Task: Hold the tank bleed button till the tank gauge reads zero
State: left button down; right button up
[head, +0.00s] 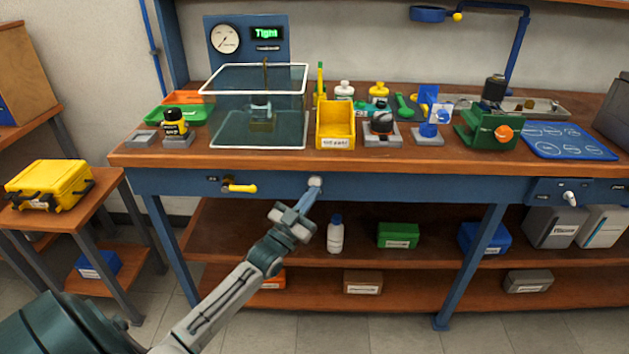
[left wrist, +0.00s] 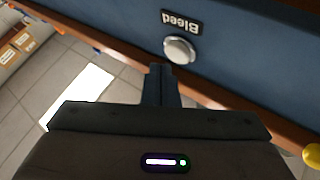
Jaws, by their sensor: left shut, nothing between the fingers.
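The bleed button (head: 315,181) is a round pale knob on the blue front rail of the bench. In the left wrist view the silver button (left wrist: 180,50) sits by a "Bleed" label (left wrist: 181,22). My left gripper (head: 309,195) is shut and empty, its fingertips just below the button. In the left wrist view the tips (left wrist: 159,70) end close to the button's lower edge; I cannot tell whether they touch it. The white tank gauge (head: 225,39) is on the blue panel at the back; its needle is too small to read. My right gripper is not in view.
A green display (head: 265,33) beside the gauge reads "Tight". A clear tank (head: 230,125) stands below it. A yellow lever (head: 239,188) is on the rail left of the button. A yellow bin (head: 336,140) stands above, near the bench edge.

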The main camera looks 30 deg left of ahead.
pick_arm(q)
jog(key=shift+s, duration=0.1)
jog(key=shift+s+d+p, duration=0.45)
jog(key=shift+s+p, duration=0.05)
jog(key=shift+s, duration=0.2)
jog(key=shift+s+d+p, duration=0.45)
jog(key=shift+s+p, duration=0.05)
jog(key=shift+s, duration=0.2)
jog(key=shift+s+d+p, duration=0.45)
jog(key=shift+s+p, duration=0.05)
jog(key=shift+s, duration=0.2)
